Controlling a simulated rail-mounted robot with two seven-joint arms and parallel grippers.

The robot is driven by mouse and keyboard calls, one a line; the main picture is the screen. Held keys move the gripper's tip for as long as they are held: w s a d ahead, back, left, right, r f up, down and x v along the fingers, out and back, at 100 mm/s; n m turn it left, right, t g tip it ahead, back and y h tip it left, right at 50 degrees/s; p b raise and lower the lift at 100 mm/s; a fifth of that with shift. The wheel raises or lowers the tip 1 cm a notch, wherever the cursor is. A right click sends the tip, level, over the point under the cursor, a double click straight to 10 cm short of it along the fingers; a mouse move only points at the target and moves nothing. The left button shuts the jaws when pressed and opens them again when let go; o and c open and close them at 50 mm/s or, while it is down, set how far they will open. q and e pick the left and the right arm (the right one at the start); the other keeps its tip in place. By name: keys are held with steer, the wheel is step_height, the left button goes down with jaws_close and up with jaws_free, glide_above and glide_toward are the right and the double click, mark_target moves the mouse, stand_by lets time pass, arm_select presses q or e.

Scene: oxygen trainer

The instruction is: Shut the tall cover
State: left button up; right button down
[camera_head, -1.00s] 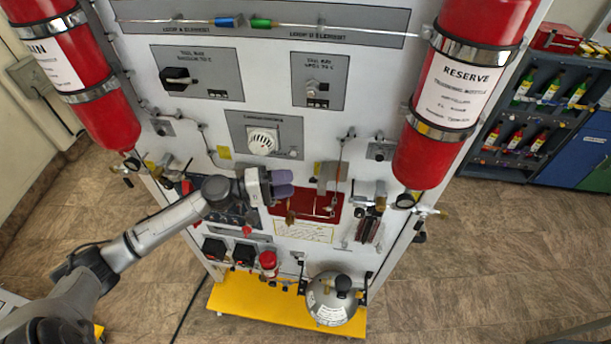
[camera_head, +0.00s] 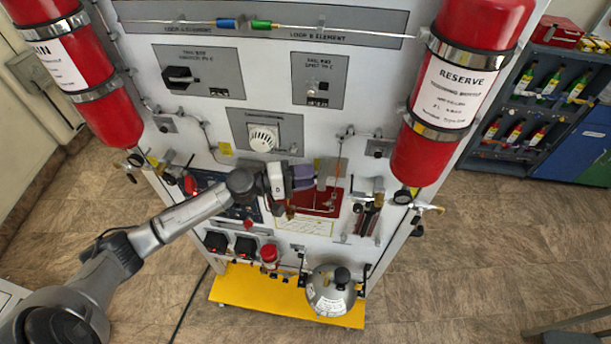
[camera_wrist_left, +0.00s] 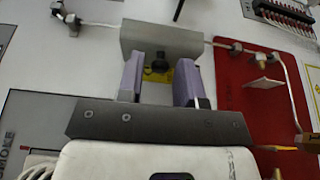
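A grey box-like piece, which looks like the tall cover (camera_head: 327,171), stands out from the white panel at the upper edge of the red plate. In the left wrist view, the cover (camera_wrist_left: 163,36) is just beyond my fingertips, with a dark round knob under its lower edge. My left gripper (camera_head: 303,177) is at the cover's left side in the head view. Its two purple fingers (camera_wrist_left: 159,82) are apart with a clear gap. I cannot tell whether they touch the cover. My right gripper is not in view.
A red plate (camera_head: 325,201) with thin pipework lies beside the fingers. A white dial (camera_head: 263,138) is above left. Red cylinders flank the panel, one labelled RESERVE (camera_head: 456,88). A silver tank (camera_head: 330,291) stands on the yellow base (camera_head: 236,287).

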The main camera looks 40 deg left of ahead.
mark_target(322, 181)
arm_select(q)
jaws_close()
steer(key=d+n+t+y+p, duration=0.1)
steer(key=n+y+p, duration=0.1)
steer(key=y+p, duration=0.1)
steer(key=d+n+t+y+p, duration=0.1)
steer(key=n+y+p, duration=0.1)
steer(key=y, duration=0.1)
steer(key=d+n+t+y+p, duration=0.2)
steer(key=y+p, duration=0.1)
steer(key=shift+s+r+n+y+p, duration=0.15)
steer(key=shift+s+n+y+p, duration=0.05)
steer(key=shift+n+y+p, duration=0.15)
steer(key=shift+w+d+f+n+g+y, duration=0.1)
steer(key=shift+w+d+n+g+y, duration=0.45)
steer(key=shift+n+y, duration=1.25)
steer(key=shift+w+d+f+n+g+y, duration=0.1)
steer(key=shift+w+d+n+g+y, duration=0.25)
steer(key=shift+d+n+g+y, duration=1.35)
steer(key=shift+w+a+f+n+t+y, duration=0.1)
steer(key=shift+w+a+n+t+y, duration=0.5)
steer(key=shift+y, duration=2.25)
steer(key=shift+s+d+n+g, duration=0.1)
steer(key=shift+d+n+g, duration=0.25)
